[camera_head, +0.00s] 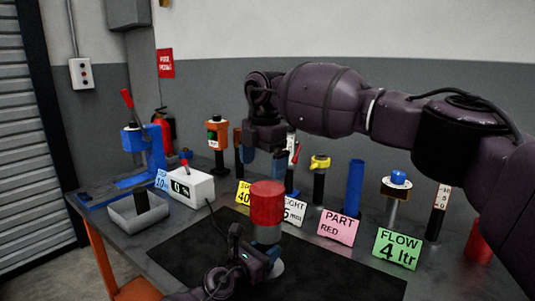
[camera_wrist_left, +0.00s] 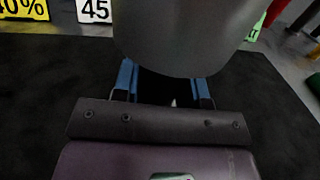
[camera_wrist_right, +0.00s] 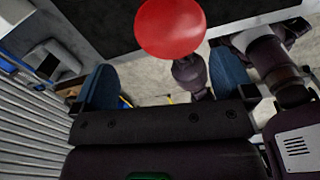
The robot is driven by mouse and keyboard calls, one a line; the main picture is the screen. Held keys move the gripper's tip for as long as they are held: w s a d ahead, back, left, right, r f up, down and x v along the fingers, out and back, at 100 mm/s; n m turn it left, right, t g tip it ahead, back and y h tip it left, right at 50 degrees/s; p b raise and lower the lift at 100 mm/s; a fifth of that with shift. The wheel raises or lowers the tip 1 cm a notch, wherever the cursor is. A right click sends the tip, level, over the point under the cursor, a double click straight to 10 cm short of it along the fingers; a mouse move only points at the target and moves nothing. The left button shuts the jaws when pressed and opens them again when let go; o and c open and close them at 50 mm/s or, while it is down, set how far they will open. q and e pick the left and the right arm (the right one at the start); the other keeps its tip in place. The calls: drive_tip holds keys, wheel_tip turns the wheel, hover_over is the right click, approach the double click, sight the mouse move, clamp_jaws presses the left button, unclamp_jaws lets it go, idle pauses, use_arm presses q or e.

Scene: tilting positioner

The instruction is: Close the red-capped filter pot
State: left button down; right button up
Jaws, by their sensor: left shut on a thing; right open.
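The filter pot has a grey body (camera_head: 268,235) and a red cap (camera_head: 267,203) on top, upright over the black mat in the head view. I cannot tell how tightly the cap is seated. My left gripper (camera_head: 268,254) is low at the pot, shut on its grey body, which fills the upper middle of the left wrist view (camera_wrist_left: 190,40). My right gripper (camera_head: 264,158) is open and empty, above the cap with its fingers pointing down. The red cap also shows in the right wrist view (camera_wrist_right: 170,28), ahead of the spread blue fingers.
The black mat (camera_head: 340,280) is mostly bare. Behind the pot stand a pink sign (camera_head: 338,226), a green sign (camera_head: 396,249), a blue tube (camera_head: 354,187) and several posts. A white box with a display (camera_head: 190,187) and a grey tray (camera_head: 138,213) are at the left.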

drive_tip(key=n, duration=0.5)
drive_tip(key=shift+r+n, duration=0.3)
drive_tip(key=n, duration=0.5)
drive_tip(key=shift+d+r, duration=0.1)
drive_tip(key=shift+r, duration=0.1)
drive_tip(key=n, duration=0.5)
drive_tip(key=shift+r+n, duration=0.2)
drive_tip(key=shift+n, duration=0.2)
drive_tip(key=n, duration=0.5)
drive_tip(key=shift+d+r, duration=0.1)
drive_tip(key=shift+d, duration=0.05)
drive_tip(key=n, duration=0.5)
drive_tip(key=shift+d+r+n, duration=0.1)
drive_tip(key=shift+n, duration=0.2)
drive_tip(key=n, duration=0.5)
drive_tip(key=shift+d, duration=0.1)
drive_tip(key=n, duration=0.5)
drive_tip(key=shift+d+n+h, duration=0.1)
drive_tip(key=shift+n+h, duration=0.2)
drive_tip(key=shift+n, duration=0.1)
drive_tip(key=n, duration=0.5)
